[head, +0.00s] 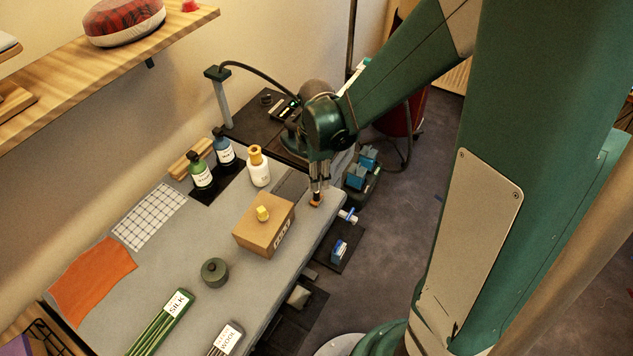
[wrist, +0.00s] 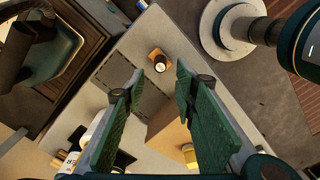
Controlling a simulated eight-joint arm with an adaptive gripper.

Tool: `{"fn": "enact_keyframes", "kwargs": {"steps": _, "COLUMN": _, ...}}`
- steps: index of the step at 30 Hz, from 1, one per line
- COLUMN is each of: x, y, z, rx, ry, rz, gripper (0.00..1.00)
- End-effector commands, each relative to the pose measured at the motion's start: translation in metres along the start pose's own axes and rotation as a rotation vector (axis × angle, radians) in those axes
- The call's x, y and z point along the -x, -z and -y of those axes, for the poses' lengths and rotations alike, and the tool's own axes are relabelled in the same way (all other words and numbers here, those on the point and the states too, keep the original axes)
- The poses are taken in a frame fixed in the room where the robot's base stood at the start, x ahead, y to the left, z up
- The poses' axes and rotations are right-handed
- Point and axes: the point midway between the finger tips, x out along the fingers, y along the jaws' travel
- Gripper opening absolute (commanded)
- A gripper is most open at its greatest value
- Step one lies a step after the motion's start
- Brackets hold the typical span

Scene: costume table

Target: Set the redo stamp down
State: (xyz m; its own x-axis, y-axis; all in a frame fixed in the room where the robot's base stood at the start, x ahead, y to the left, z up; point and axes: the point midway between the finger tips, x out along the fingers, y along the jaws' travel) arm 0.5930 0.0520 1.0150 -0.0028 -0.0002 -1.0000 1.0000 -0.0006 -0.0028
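A small orange-brown stamp (head: 315,202) stands on the grey table near its right edge, just below my gripper (head: 317,189). In the wrist view the stamp (wrist: 157,58) shows an orange-brown block and a dark round part with a pale end. No readable lettering on it confirms that it is the redo stamp. My gripper (wrist: 159,84) has its green fingers spread apart with clear space between them. The stamp lies beyond the fingertips, and neither finger appears to touch it.
A cardboard box (head: 263,228) with a yellow block (head: 263,213) on top stands left of my gripper. A white bottle (head: 258,168) stands behind the box. A dark grey panel (head: 290,185) lies beside the stamp. The table's edge (head: 329,222) is close on the right.

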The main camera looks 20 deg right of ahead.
Motion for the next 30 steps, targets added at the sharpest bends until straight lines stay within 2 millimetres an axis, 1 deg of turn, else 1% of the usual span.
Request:
{"fn": "enact_keyframes", "kwargs": {"steps": 1, "x": 0.006, "y": 0.000, "z": 0.000, "rx": 0.000, "ry": 0.000, "rz": 0.000, "gripper": 0.29}}
{"fn": "enact_keyframes", "kwargs": {"steps": 6, "x": 0.024, "y": 0.000, "z": 0.000, "rx": 0.000, "ry": 0.000, "rz": 0.000, "gripper": 0.29}}
{"fn": "enact_keyframes", "kwargs": {"steps": 12, "x": 0.039, "y": 0.000, "z": 0.000, "rx": 0.000, "ry": 0.000, "rz": 0.000, "gripper": 0.29}}
{"fn": "enact_keyframes", "kwargs": {"steps": 18, "x": 0.044, "y": 0.000, "z": 0.000, "rx": 0.000, "ry": 0.000, "rz": 0.000, "gripper": 0.29}}
{"fn": "enact_keyframes", "kwargs": {"steps": 30, "x": 0.045, "y": 0.000, "z": 0.000, "rx": 0.000, "ry": 0.000, "rz": 0.000, "gripper": 0.29}}
